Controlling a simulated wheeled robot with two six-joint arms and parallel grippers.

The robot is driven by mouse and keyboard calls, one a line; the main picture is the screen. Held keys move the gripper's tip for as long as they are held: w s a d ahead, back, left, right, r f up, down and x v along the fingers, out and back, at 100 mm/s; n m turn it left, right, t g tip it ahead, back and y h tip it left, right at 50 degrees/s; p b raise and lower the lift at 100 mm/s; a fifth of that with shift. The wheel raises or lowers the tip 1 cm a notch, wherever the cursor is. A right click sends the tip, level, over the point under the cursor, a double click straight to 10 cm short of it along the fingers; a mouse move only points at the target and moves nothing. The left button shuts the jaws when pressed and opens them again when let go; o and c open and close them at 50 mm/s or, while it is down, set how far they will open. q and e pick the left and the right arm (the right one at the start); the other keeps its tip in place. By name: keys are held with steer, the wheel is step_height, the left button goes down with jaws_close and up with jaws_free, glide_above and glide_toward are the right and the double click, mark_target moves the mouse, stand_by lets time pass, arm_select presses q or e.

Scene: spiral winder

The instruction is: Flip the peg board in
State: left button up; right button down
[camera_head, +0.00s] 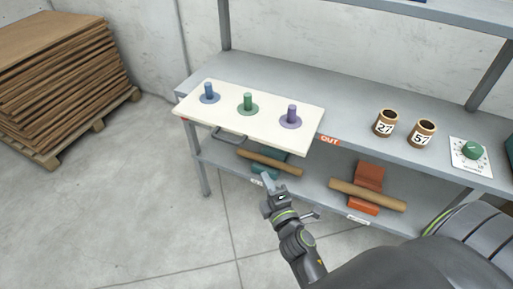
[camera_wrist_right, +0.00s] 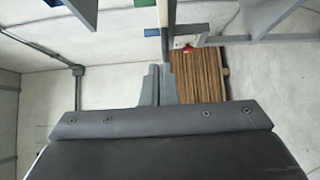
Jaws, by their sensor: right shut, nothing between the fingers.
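The peg board (camera_head: 212,112) is a cream slab at the left of the grey workbench, reaching out past its front edge. On it stand a blue peg (camera_head: 209,91), a green peg (camera_head: 247,102) and a purple peg (camera_head: 291,114), each on a round base. An orange OUT label (camera_head: 330,140) is beside its right end. My right gripper (camera_head: 267,178) is in front of the bench, below the board's front edge and apart from it. Its fingers are together and empty; they also show in the right wrist view (camera_wrist_right: 158,85). My left gripper is not in view.
Two cups marked 27 (camera_head: 385,124) and 57 (camera_head: 422,133) and a green knob (camera_head: 473,151) stand on the bench to the right. Wooden rollers (camera_head: 269,161) (camera_head: 367,194) lie on the lower shelf. Stacked brown sheets (camera_head: 60,65) stand at left. The floor in front is clear.

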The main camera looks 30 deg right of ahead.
mark_target(278, 117)
steer(key=w+d, duration=0.1)
steer(key=w, duration=0.3)
steer(key=w+d, duration=0.2)
steer(key=w, duration=0.2)
steer(key=w+d, duration=0.1)
steer(key=w, duration=0.3)
steer(key=shift+w+d+b, duration=0.2)
steer(key=shift+d+b, duration=0.05)
steer(key=shift+b, duration=0.05)
steer(key=w+d+b, duration=0.1)
steer(key=w+d, duration=0.2)
steer(key=d, duration=0.1)
steer(key=w+d+b, duration=0.1)
steer(key=w+d, duration=0.2)
steer(key=w+d+b, duration=0.2)
steer(key=w+d, duration=0.1)
steer(key=d, duration=0.1)
steer(key=shift+d+f, duration=0.1)
steer(key=shift+d, duration=0.2)
steer(key=shift+w+d, duration=0.25)
steer(key=shift+r, duration=0.25)
